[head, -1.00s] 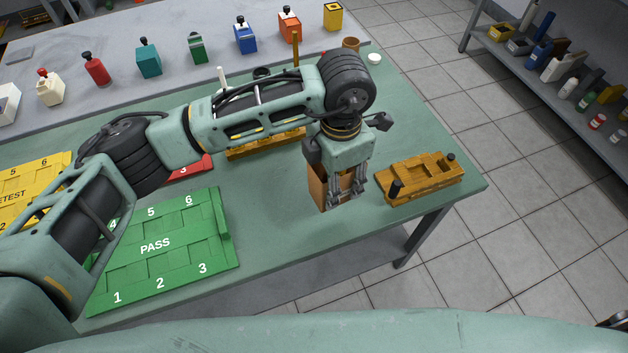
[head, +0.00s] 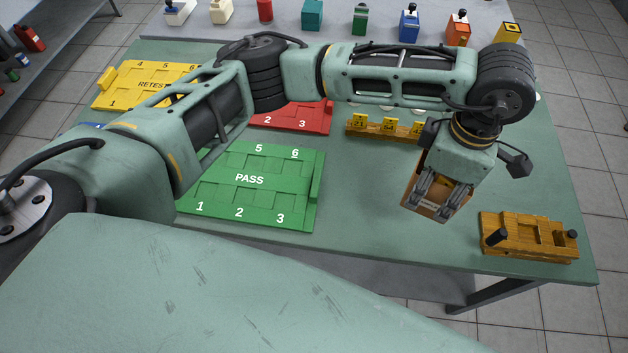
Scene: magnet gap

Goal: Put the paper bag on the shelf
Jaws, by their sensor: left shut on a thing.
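My left gripper (head: 437,198) is shut on a brown paper bag (head: 409,196). The gripper and wrist cover much of the bag. It is over the green table (head: 370,225), left of the wooden fixture; I cannot tell whether the bag touches the tabletop. A grey shelf (head: 75,38) with small bottles stands at the far upper left, across the floor from the table. My right gripper is not in view.
A green PASS tray (head: 249,180), a red tray (head: 315,115) and a yellow RETEST tray (head: 120,88) lie on the table. A wooden fixture (head: 525,240) with black knobs sits near its right corner.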

